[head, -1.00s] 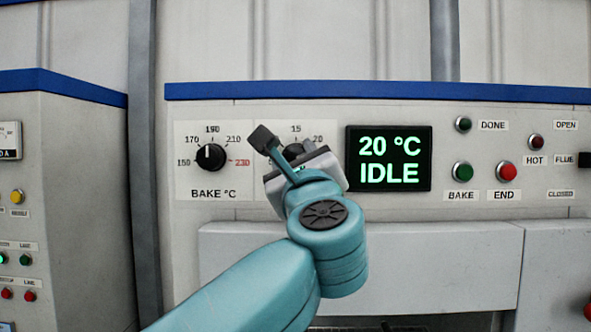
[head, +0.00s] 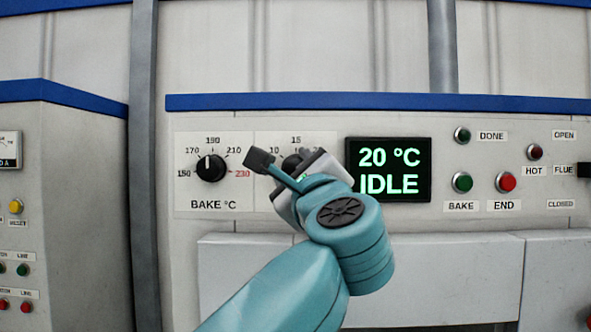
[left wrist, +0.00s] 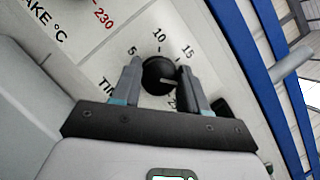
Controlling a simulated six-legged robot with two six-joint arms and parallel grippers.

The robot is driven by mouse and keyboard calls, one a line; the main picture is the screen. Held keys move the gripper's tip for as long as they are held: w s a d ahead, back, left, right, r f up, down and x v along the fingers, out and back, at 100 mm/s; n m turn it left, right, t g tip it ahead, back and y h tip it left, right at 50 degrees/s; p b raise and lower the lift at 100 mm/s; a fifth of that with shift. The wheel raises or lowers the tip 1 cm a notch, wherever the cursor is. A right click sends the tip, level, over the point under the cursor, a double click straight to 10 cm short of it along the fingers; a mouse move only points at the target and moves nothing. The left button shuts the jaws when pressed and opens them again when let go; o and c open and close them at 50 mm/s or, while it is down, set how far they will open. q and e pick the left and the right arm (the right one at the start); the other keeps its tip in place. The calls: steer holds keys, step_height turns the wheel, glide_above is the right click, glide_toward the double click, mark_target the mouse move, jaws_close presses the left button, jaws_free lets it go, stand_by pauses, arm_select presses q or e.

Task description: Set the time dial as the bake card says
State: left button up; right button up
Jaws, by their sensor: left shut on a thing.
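The time dial (head: 291,162) is a black round knob on the oven panel, partly covered by my left gripper (head: 300,168) in the head view. In the left wrist view, the time dial (left wrist: 157,72) sits between the two fingers of my left gripper (left wrist: 160,82), which is shut on it. Marks 5, 10 and 15 show around it, and a 20 is partly covered by a finger. A pale pointer mark shows on the knob, but its exact reading is unclear. The bake card is not in view. My right gripper is not in view.
Left of the time dial is the bake temperature dial (head: 211,168), its pointer near 190. The display (head: 388,170) reads 20 °C IDLE. Right of it are the green BAKE button (head: 462,182) and red END button (head: 506,182). A second cabinet (head: 70,210) stands at left.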

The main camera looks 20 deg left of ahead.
arm_select(q)
steer(key=o, duration=1.1)
steer(key=shift+w+d, duration=0.1)
steer(key=shift+w, duration=0.05)
steer(key=shift+c, duration=0.2)
steer(key=b+v, duration=0.7)
steer(key=v, duration=0.9)
steer(key=shift+f+b, duration=0.25)
steer(key=shift+b, duration=0.05)
steer(key=shift+w, duration=0.2)
steer(key=shift+s, duration=0.1)
